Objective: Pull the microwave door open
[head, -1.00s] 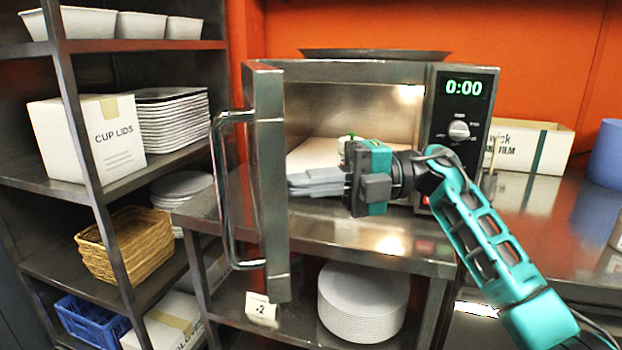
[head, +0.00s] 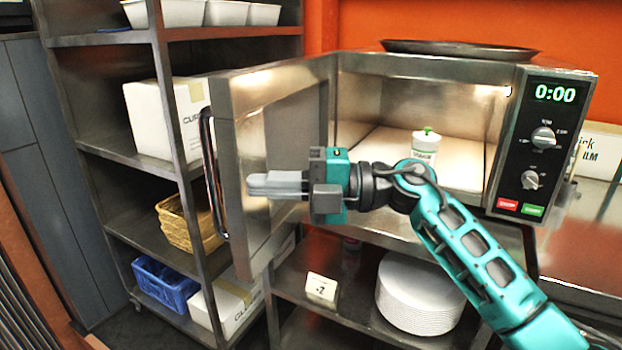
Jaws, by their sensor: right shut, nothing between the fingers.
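The microwave (head: 435,72) stands on a metal shelf unit, its steel door (head: 240,110) swung wide open to the left. The door's long curved handle (head: 208,165) is on the outer face, at the left. My right gripper (head: 252,184) is shut and empty. Its fingers are in front of the door's inner face, near the free edge; I cannot tell whether they touch it. Inside the lit cavity stands a white bottle with a green cap (head: 424,146), partly hidden by my arm. My left gripper is not in view.
A dark round tray (head: 460,49) lies on top of the microwave. A rack (head: 112,40) with boxes, a wicker basket (head: 178,228) and a blue crate (head: 165,284) stands behind the door. A plate stack (head: 418,290) sits on the shelf below.

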